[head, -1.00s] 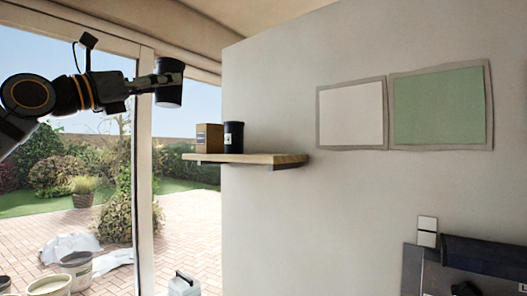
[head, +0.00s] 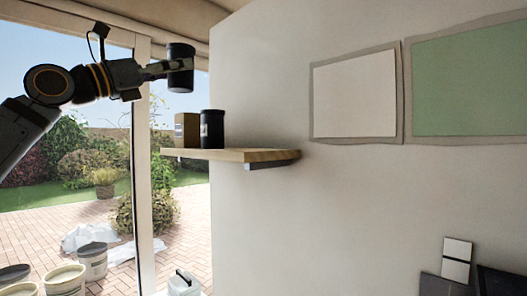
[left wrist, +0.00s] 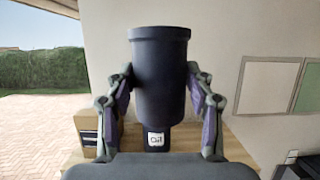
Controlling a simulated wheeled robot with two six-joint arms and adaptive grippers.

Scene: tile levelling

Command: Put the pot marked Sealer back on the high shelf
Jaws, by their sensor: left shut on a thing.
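A dark, nearly black pot (head: 180,68) is held upright in my left gripper (head: 170,68), high in the head view, above and a little left of the shelf. In the left wrist view the pot (left wrist: 160,75) sits between both fingers, and no marking shows on the side I see. The wooden shelf (head: 245,155) is fixed to the wall. My right gripper is in neither view.
A second dark pot (head: 212,128) with a white label and a brown box (head: 187,129) stand side by side on the shelf's left part. The shelf's right part is bare. Framed panels (head: 355,95) hang on the wall. Buckets (head: 65,280) stand lower left.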

